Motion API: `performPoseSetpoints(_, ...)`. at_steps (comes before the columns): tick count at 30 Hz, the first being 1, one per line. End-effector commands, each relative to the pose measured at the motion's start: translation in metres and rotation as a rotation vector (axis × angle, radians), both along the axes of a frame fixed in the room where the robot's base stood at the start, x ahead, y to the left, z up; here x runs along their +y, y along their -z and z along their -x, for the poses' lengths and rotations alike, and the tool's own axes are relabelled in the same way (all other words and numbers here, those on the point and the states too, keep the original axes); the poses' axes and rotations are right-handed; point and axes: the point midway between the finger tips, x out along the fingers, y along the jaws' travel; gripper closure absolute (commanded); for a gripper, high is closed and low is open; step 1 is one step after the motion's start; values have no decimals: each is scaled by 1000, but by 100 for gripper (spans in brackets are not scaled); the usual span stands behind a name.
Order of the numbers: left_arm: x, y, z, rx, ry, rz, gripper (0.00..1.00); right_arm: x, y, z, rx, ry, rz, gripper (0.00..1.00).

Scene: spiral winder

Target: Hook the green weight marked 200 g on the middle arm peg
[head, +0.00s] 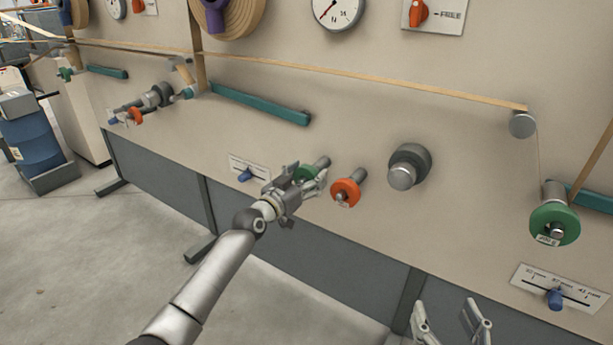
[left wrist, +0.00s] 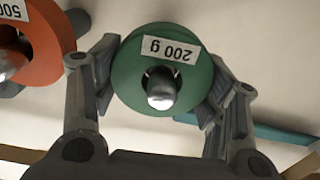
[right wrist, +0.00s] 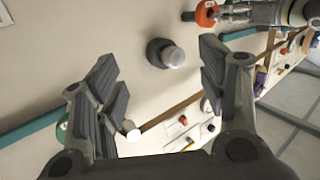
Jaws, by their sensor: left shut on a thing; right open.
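The green weight marked 200 g (left wrist: 195,73) fills the middle of the left wrist view, its label upside down. A metal peg (left wrist: 161,88) shows through its central hole. My left gripper (left wrist: 160,95) is shut on the weight's rim, one finger on each side. In the head view the green weight (head: 304,172) is partly hidden behind my left gripper (head: 298,186), near a storage peg (head: 322,161) on the panel. The middle teal arm (head: 262,105) is above and left. My right gripper (head: 450,325) is open and empty, low in front of the panel.
An orange weight (head: 345,191) hangs on a peg just right of my left gripper. Another green weight (head: 554,225) hangs at far right. A tan strip (head: 370,78) runs above; sliders sit lower.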

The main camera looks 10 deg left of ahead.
Motion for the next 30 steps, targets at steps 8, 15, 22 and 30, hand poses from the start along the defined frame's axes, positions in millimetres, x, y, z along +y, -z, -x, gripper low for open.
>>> performPoseSetpoints(8, 4, -2, 8, -2, -1, 1, 93, -6, 28, 8, 159, 11, 40, 34)
performPoseSetpoints(15, 7, -2, 15, -2, -2, 1, 93, -13, 52, 19, 294, 19, 73, 34)
performPoseSetpoints(22, 9, -2, 23, -2, -1, 1, 93, -19, 73, 32, 416, 28, 101, 34)
performPoseSetpoints(30, 12, -2, 32, -2, -1, 1, 93, -28, 94, 51, 556, 37, 134, 34)
